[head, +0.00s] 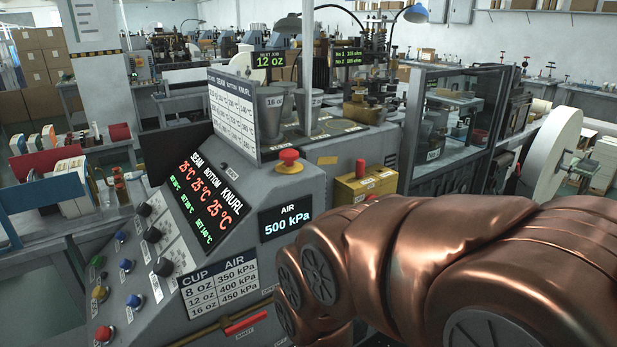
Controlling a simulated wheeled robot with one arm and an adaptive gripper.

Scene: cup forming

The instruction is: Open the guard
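A dark-framed cabinet with clear panels (408,112) stands right of centre, behind the grey machine. It may be the guard, but no label on it says so. I cannot tell whether its front panel is open or shut. Machine parts show through its panes. My copper-coloured arm crosses the lower right and covers part of the machine front. My gripper is out of view.
The grey control console (250,215) fills the centre, with displays, knobs and a red mushroom button (289,157). A red handle (241,326) is low on its front. A yellow box (362,187) sits beside it. A large white roll (551,150) stands right.

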